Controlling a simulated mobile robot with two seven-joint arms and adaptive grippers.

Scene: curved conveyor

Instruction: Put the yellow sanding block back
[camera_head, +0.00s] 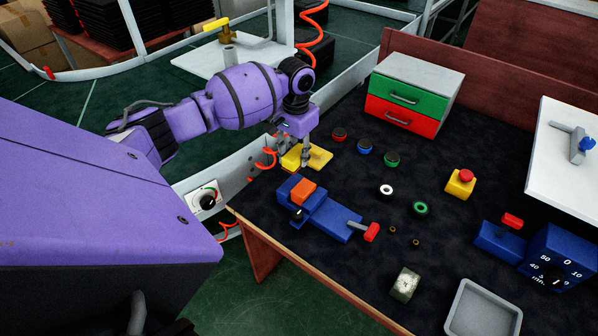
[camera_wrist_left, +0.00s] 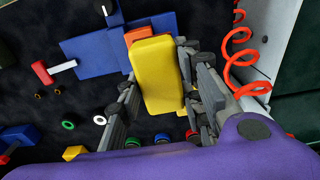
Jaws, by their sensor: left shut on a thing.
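The yellow sanding block (camera_head: 319,156) is at the left edge of the dark bench top, under my left gripper (camera_head: 305,156). In the left wrist view the yellow block (camera_wrist_left: 158,75) lies between the two fingers of my left gripper (camera_wrist_left: 163,98), which is shut on it. More yellow shows just behind the block in that view; I cannot tell whether it is a separate piece. The fingers hide part of the block in the head view, and I cannot tell whether it touches the bench. My right gripper is not in view.
A blue clamp fixture (camera_head: 327,217) with an orange block (camera_head: 303,191) stands close in front. A green and red drawer box (camera_head: 411,97) stands behind right. Coloured rings, including a red one (camera_head: 339,134), lie nearby. An orange coiled hose (camera_head: 266,158) hangs beside the bench edge.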

